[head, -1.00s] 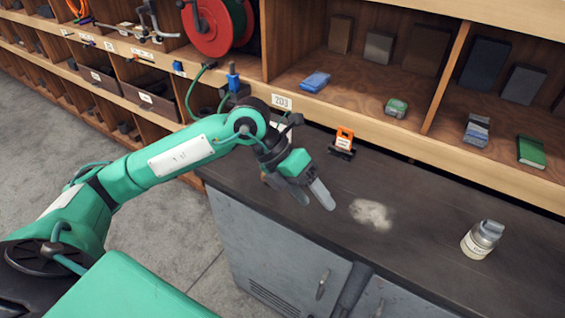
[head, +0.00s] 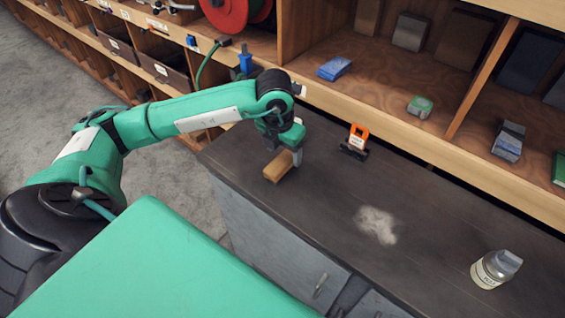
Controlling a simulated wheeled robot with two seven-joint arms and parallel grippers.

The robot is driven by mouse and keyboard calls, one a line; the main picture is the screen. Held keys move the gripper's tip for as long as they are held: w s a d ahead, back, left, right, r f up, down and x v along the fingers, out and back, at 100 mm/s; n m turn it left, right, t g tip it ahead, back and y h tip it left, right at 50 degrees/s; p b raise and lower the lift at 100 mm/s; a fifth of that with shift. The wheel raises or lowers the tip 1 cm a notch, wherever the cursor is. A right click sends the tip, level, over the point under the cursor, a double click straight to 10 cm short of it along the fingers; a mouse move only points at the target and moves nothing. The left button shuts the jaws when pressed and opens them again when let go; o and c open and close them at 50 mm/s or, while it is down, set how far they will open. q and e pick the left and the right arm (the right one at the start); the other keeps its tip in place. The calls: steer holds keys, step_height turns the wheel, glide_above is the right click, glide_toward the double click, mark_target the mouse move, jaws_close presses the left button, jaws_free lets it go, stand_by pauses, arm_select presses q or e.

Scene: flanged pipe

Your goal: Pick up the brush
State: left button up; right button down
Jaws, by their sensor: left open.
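A tan, wooden block-shaped thing, which looks like the brush (head: 278,167), lies on the dark worktop (head: 330,200) near its left end. Any bristles on it cannot be made out. My left gripper (head: 284,152) is open and points down just above and behind the brush, with its fingers at the brush's far side. Whether the fingers touch it I cannot tell. My right gripper is not in view.
An orange and black item (head: 356,142) stands right of the gripper. A pale dusty patch (head: 376,225) and a labelled jar (head: 496,269) are farther right. Wooden shelves (head: 400,105) with boxes rise behind the worktop. The worktop's middle is mostly clear.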

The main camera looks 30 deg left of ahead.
mark_target(282, 161)
arm_select(q)
steer(key=shift+a+f+p, duration=0.1)
steer(key=shift+f+p, duration=0.25)
steer(key=shift+f, duration=0.05)
steer(key=f, duration=0.1)
steer(key=f+p, duration=0.1)
steer(key=f, duration=0.1)
steer(key=shift+w+a+f+p, duration=0.15)
steer(key=shift+a+f+p, duration=0.15)
steer(key=shift+p, duration=0.05)
steer(key=shift+f, duration=0.5)
steer(key=c, duration=1.1)
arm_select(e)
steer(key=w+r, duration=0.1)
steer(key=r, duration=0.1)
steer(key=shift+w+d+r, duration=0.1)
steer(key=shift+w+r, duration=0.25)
